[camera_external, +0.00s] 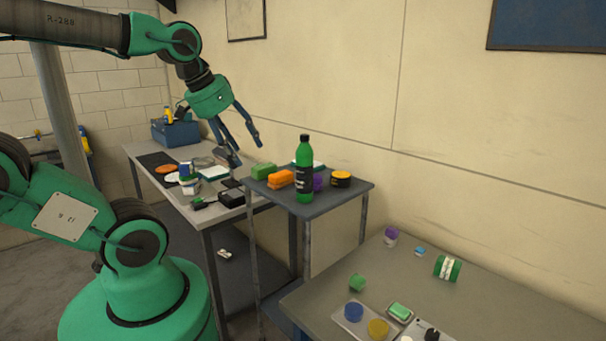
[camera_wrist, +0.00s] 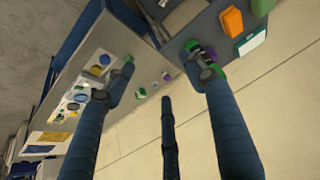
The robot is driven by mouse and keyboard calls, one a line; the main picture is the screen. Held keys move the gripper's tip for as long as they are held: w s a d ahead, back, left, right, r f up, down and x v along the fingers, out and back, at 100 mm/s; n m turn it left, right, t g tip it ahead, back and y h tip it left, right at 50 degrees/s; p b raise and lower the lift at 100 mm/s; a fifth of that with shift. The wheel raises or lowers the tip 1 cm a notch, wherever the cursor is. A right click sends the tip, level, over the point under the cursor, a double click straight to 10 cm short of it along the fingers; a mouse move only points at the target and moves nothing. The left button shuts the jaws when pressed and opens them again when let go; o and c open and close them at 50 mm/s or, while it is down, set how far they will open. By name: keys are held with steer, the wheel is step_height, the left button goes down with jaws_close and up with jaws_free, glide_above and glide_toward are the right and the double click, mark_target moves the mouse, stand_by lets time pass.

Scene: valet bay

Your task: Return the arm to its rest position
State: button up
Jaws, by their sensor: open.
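My green arm reaches in from the upper left in the external view. My gripper (camera_external: 245,151) hangs at its end with blue-grey fingers spread apart and nothing between them. It is in the air, above and behind the small cart (camera_external: 335,195) in the picture. In the wrist view my gripper (camera_wrist: 160,62) shows its fingers wide apart, with table tops beyond them. I cannot tell the exact height of the fingertips over the cart and the back table.
The cluttered back table (camera_external: 222,217) is left; the front table (camera_external: 317,295) bears several small items.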

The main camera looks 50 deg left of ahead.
step_height(320, 180, down, 6)
steer(key=b, duration=0.4)
steer(key=shift+r, duration=0.25)
